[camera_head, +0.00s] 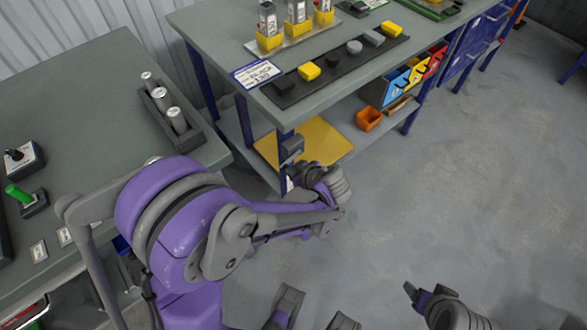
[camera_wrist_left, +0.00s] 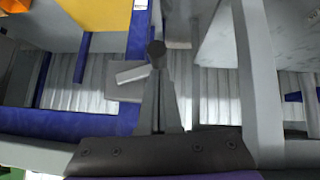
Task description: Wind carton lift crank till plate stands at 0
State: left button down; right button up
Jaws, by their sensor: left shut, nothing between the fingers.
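The yellow plate (camera_head: 322,139) lies low under the workbench, beside the bench leg, and its edge shows in the left wrist view (camera_wrist_left: 100,14). A grey block (camera_head: 292,147) sits at that leg, probably the crank housing. In the left wrist view, a dark round knob (camera_wrist_left: 156,48) shows at my fingertips, with a pale grey arm (camera_wrist_left: 132,74) beside it, likely the crank. My left gripper (camera_head: 297,174) is shut and empty near the block; I cannot tell whether it touches the knob. My right gripper (camera_head: 418,294) is at the lower right, its opening unclear. No scale reading is legible.
The workbench (camera_head: 215,25) carries a black strip (camera_head: 330,70) with yellow and grey pieces. An orange bin (camera_head: 369,119) stands on its lower shelf. Open floor lies to the right.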

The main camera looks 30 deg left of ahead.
pick_arm(q)
jog(key=f+t, duration=0.1)
jog(key=n+t+b, duration=0.1)
jog(key=f+b, duration=0.1)
jog(key=shift+s+a+f+n+t+h, duration=0.1)
jog(key=shift+s+f+n+t+h, duration=0.2)
jog(key=shift+t+h, duration=0.1)
jog(key=f+t+b, duration=0.1)
jog(key=n+t+b, duration=0.1)
jog(key=f+n+t+b, duration=0.1)
jog(key=b, duration=0.1)
jog(key=shift+w+f+h, duration=0.3)
jog(key=shift+f, duration=0.05)
jog(key=shift+w+d+f+t+b, duration=0.3)
jog(key=shift+w+f+b, duration=0.1)
jog(key=shift+f+b, duration=0.1)
jog(key=shift+w+d+f+b, duration=0.2)
jog(key=shift+w+f+b, duration=0.1)
jog(key=shift+w+f, duration=0.35)
pick_arm(e)
notch_tip(320, 180, down, 9)
jog(key=shift+w+f, duration=0.15)
